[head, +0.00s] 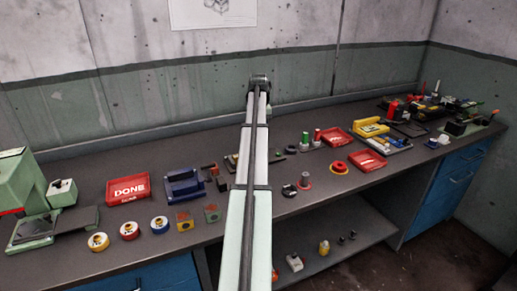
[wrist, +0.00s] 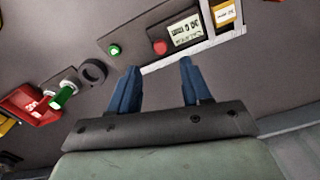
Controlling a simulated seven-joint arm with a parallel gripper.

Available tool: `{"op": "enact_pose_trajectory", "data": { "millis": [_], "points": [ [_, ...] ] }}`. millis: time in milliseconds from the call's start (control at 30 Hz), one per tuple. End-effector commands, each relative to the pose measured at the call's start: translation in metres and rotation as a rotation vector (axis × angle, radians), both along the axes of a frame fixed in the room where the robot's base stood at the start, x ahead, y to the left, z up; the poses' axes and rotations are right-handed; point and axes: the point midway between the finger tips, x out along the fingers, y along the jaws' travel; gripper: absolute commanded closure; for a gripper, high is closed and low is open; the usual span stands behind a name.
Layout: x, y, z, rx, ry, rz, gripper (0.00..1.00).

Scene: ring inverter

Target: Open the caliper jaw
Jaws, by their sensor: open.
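In the wrist view, a flat grey device (wrist: 140,38) lies on the bench beyond my fingertips. It carries a small display panel (wrist: 186,30), a red button (wrist: 160,47) and a green button (wrist: 114,50). It may be the caliper, but I cannot make out a jaw on it. My gripper (wrist: 158,66) has two blue fingers spread apart with nothing between them.
A dark ring (wrist: 93,71), a green cylinder (wrist: 63,96) and a red tray (wrist: 30,106) lie left in the wrist view.

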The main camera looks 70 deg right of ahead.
Motion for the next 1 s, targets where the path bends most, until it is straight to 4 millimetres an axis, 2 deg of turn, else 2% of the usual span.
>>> {"op": "enact_pose_trajectory", "data": {
  "millis": [200,433,667,967,1000],
  "points": [
    [0.0,0.001,-0.04,0.001,0.001,0.0,0.52],
    [0.0,0.0,-0.07,0.0,0.0,0.0,0.52],
    [0.0,0.0,-0.083,-0.002,0.0,0.0,0.52],
    [0.0,0.0,-0.084,-0.002,0.0,0.0,0.52],
    [0.0,0.0,-0.084,-0.002,0.0,0.0,0.55]
  ]
}}
